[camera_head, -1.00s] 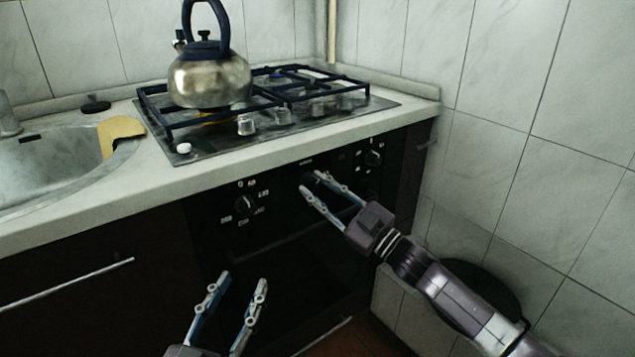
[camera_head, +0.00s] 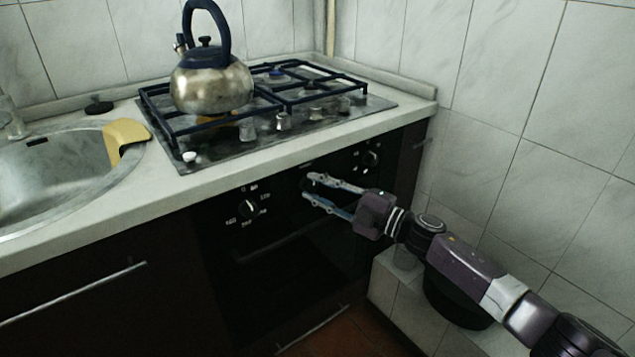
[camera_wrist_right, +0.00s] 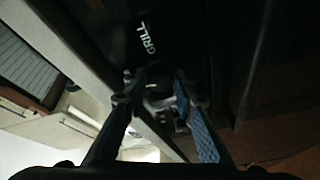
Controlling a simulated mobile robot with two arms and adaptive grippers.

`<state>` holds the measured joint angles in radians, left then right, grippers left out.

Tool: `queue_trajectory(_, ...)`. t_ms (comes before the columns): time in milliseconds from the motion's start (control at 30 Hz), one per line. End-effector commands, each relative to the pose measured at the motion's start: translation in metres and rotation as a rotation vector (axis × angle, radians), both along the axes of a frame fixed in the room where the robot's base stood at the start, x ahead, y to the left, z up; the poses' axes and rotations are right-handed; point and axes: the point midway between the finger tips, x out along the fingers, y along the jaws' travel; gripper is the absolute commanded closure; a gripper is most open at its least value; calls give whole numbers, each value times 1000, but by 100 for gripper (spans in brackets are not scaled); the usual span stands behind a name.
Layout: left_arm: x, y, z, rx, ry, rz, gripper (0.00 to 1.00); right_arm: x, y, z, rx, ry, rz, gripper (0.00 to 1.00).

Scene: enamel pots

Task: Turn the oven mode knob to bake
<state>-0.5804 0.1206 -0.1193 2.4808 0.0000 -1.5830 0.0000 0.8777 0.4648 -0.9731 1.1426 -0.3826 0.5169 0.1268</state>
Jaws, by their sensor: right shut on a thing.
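The oven (camera_head: 290,260) has a dark front panel below the counter. My right gripper (camera_head: 305,187) reaches in from the right, with its two fingers around the dark middle knob on that panel. The fingers mostly hide this knob in the head view. In the right wrist view the fingers close around a dark round knob (camera_wrist_right: 157,88), and a white GRILL label (camera_wrist_right: 147,38) stands beside it. The pointer direction and a bake mark are too dark to read. A left knob (camera_head: 248,208) and a right knob (camera_head: 371,159) sit on the same panel, apart from the gripper. My left gripper is out of view.
A steel kettle (camera_head: 210,88) stands on the gas hob (camera_head: 190,160) above the oven. A sink (camera_head: 60,165) with a yellow cloth or sponge (camera_head: 124,136) is at left. The tiled wall (camera_head: 560,150) is close on the right of my right arm.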

Motion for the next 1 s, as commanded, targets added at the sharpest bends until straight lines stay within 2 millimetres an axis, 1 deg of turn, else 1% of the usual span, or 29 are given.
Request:
queue_trajectory(33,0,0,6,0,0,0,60,-2,1,1,-25,-13,5,99)
queue_trajectory(200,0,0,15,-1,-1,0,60,-2,1,0,-97,-65,6,99)
queue_trajectory(233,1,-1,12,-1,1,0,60,-2,1,0,-108,-73,6,99)
queue_trajectory(300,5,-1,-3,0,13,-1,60,-2,2,0,-130,-88,7,99)
queue_trajectory(400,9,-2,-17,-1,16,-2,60,-2,2,-1,-157,-109,6,99)
queue_trajectory(533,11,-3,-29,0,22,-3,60,-2,2,-2,-181,-126,6,99)
queue_trajectory(700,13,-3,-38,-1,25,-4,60,-2,2,-3,-198,-138,6,99)
queue_trajectory(1000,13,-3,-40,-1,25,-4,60,-3,2,-3,-203,-141,6,99)
